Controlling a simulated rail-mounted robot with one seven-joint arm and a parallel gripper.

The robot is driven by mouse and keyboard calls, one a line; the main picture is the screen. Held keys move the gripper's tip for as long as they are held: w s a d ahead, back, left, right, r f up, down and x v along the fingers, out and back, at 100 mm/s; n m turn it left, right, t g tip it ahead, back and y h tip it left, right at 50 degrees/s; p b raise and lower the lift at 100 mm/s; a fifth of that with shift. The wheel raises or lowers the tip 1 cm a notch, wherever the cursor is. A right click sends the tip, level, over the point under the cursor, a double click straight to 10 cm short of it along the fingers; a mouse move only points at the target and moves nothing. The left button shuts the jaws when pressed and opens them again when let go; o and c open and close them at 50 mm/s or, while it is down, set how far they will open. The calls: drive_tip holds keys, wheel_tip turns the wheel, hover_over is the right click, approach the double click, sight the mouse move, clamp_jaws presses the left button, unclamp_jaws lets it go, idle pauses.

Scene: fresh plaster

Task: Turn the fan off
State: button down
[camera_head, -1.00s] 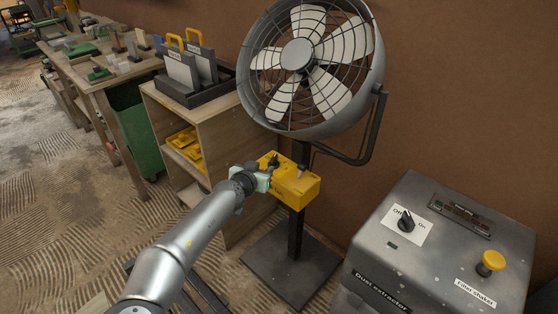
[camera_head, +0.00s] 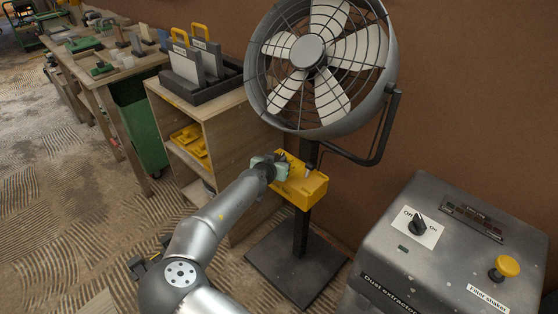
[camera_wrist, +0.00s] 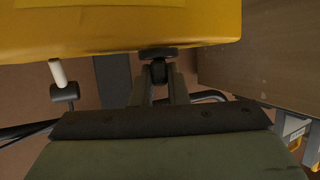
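The fan (camera_head: 318,60) stands on a dark post with a square base plate (camera_head: 296,268). A yellow control box (camera_head: 303,188) is fixed to the post, with a small lever (camera_head: 311,160) on top. My gripper (camera_head: 284,170) is at the left end of this box, its fingertips mostly hidden in the head view. In the wrist view, the yellow box (camera_wrist: 120,25) fills the top. My fingers (camera_wrist: 159,85) point at a dark round knob (camera_wrist: 158,53) at its edge. Whether they are closed on the knob is unclear. A white-tipped lever (camera_wrist: 58,75) shows at left.
A grey dust extractor (camera_head: 445,250) with a black switch and a yellow button stands at right. A cluttered workbench (camera_head: 100,75) is farther left.

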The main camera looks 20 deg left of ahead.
drive_tip(key=shift+d+n+y, duration=0.1)
drive_tip(key=shift+n+y, duration=0.2)
drive_tip(key=shift+y, duration=0.1)
drive_tip(key=shift+w+d+r+n+y, duration=0.1)
drive_tip(key=shift+d+r+n+y, duration=0.05)
drive_tip(key=shift+n+y, duration=0.45)
drive_tip(key=n+y, duration=0.2)
drive_tip(key=shift+d+g+y, duration=0.25)
drive_tip(key=shift+g+y, duration=0.15)
drive_tip(key=shift+w+n+g+y+b, duration=0.1)
drive_tip(key=shift+n+g+y+b, duration=0.6)
drive_tip(key=shift+n+y, duration=1.15)
drive_tip(key=shift+g, duration=0.3)
drive_tip(key=c, duration=1.4)
unclamp_jaws()
drive_tip(key=shift+c, duration=0.2)
drive_tip(key=shift+d, duration=0.15)
